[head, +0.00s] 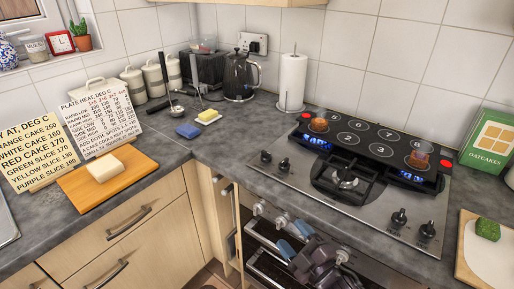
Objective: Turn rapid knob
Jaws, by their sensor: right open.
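Two dark knobs (265,157) stand at the left of the steel hob (290,190), and two more (398,217) stand at its right. Pale knobs (259,208) line the cooker front, partly hidden by my gripper. No knob label is legible, so I cannot tell which is the rapid knob. My right gripper (295,238), dark grey with blue fingertips, is open and empty in front of the cooker front, below the counter edge. Whether it touches a knob is unclear. A burner (345,181) sits mid-hob. My left gripper is out of view.
A heat card (101,125) mentions rapid settings. A board (480,260) with a green item lies at right. The counter left of the hob has free room.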

